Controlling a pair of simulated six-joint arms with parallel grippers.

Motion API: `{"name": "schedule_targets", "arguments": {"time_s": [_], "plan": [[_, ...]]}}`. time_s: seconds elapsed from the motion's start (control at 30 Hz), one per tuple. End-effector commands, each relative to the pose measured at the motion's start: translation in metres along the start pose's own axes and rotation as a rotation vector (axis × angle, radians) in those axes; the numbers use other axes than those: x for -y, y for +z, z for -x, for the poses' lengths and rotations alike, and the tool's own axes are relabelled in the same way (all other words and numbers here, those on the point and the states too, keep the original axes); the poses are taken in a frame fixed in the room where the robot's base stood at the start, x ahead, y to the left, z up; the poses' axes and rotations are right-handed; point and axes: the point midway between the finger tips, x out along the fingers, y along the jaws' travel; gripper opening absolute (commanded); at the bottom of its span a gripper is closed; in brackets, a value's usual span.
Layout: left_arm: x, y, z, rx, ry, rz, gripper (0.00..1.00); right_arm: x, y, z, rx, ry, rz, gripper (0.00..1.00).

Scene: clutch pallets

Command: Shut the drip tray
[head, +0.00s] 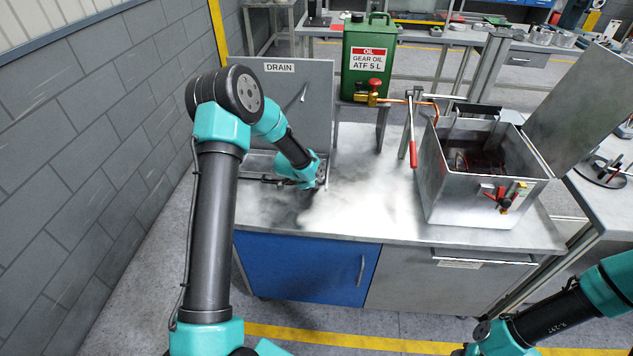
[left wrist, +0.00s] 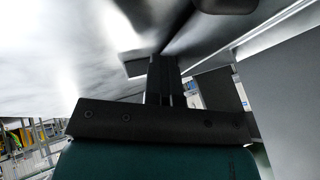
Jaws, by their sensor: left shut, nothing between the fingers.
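No part in view is labelled as the drip tray. A slim grey front with a bar handle (head: 484,262) and a small label sits at the right of the bench's front face; it looks flush, but I cannot tell if it is the tray. At the back left, a grey panel marked DRAIN (head: 318,84) stands upright behind a shallow recess (head: 256,160). My left gripper (head: 319,187) is low over the bench top beside that recess, shut and empty. Its fingers (left wrist: 164,78) also show in the left wrist view, close to metal surfaces. My right gripper is out of view.
A green oil can (head: 369,60) with a brass tap stands on a stand at the back. An open metal tank (head: 472,192) and a red-handled lever (head: 412,140) occupy the bench's right. A blue door (head: 305,268) is below. The middle bench top is clear.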

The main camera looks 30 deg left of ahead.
Motion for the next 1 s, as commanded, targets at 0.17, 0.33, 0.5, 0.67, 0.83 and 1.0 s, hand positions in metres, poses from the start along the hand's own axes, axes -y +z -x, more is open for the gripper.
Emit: {"name": "schedule_targets", "arguments": {"time_s": [0.17,0.33,0.5,0.67,0.83,1.0], "plan": [[0.002,0.000,0.002,-0.003,-0.015,0.001,0.00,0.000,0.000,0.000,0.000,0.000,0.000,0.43],[-0.015,-0.003,0.009,-0.004,-0.008,-0.003,0.00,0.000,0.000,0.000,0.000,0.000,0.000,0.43],[-0.035,-0.007,0.026,-0.005,-0.003,-0.008,0.00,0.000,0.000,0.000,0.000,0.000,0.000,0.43],[-0.035,-0.007,0.052,-0.005,-0.002,-0.008,0.00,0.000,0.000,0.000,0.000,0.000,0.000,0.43],[-0.036,-0.006,0.079,-0.004,0.000,-0.008,0.00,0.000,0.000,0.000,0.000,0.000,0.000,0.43],[-0.036,-0.006,0.102,-0.004,0.000,-0.008,0.00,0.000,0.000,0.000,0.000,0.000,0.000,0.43]]}}
